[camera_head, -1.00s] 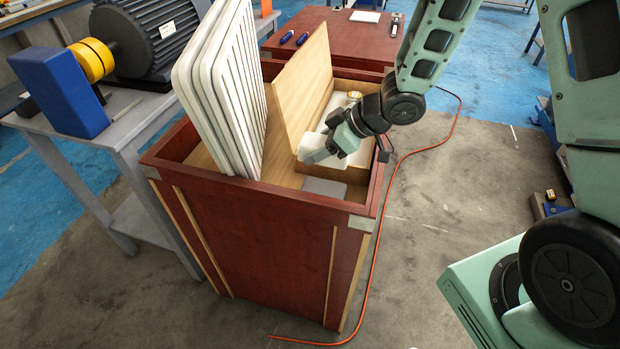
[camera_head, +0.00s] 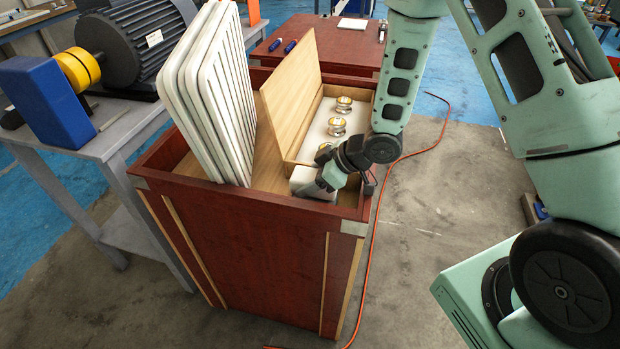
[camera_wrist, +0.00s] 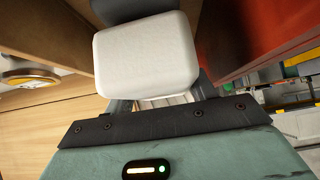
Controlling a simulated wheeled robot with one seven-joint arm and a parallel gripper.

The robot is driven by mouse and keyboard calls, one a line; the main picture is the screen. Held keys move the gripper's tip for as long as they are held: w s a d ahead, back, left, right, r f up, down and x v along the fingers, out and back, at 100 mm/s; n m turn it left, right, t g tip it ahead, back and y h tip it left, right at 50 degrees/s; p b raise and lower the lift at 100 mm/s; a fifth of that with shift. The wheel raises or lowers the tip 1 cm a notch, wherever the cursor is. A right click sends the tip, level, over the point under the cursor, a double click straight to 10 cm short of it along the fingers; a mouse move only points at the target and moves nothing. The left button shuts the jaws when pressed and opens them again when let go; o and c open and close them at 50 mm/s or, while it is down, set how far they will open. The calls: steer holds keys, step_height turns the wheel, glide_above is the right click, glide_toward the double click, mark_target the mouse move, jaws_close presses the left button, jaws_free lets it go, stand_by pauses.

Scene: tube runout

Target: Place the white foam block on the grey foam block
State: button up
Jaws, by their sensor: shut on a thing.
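The white foam block (camera_head: 303,180) is in my gripper (camera_head: 318,188), low inside the red-brown crate near its front right corner. In the wrist view the white block (camera_wrist: 147,55) fills the middle, with the fingers of my gripper (camera_wrist: 160,100) shut on it from below in the picture. A dark grey surface, seemingly the grey foam block (camera_wrist: 122,10), shows just beyond the white block's far edge. I cannot tell whether the two touch. In the head view the grey block is hidden behind the white block and gripper.
The red-brown crate (camera_head: 240,215) has a raised rim close around my gripper. A wooden box (camera_head: 288,145) with an upright lid (camera_head: 292,95) and metal-and-yellow parts (camera_head: 337,126) stands just behind. White panels (camera_head: 215,95) stand at left. An orange cable (camera_head: 385,180) lies on the floor.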

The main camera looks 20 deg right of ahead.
steer(key=shift+s+f+b, duration=0.25)
steer(key=shift+f+b, duration=0.1)
steer(key=shift+f, duration=0.25)
steer(key=o, duration=1)
steer(key=shift+f, duration=0.1)
steer(key=shift+r, duration=0.4)
steer(key=w+r+p+v, duration=0.1)
steer(key=p+v, duration=0.1)
steer(key=v, duration=1)
steer(key=s+a+r+m+h, duration=0.2)
steer(key=s+a+r+h, duration=0.25)
steer(key=a+r, duration=0.2)
steer(key=s+a+r+g, duration=0.1)
steer(key=s+a, duration=0.1)
steer(key=s, duration=0.4)
steer(key=s+a+r+g+h, duration=0.1)
steer(key=s+a+r+g, duration=0.1)
steer(key=s, duration=0.4)
steer(key=s+a+r+m+g+h, duration=0.1)
steer(key=s+a+g, duration=0.1)
steer(key=s, duration=0.4)
steer(key=shift+a+r, duration=0.2)
steer(key=shift+a, duration=0.1)
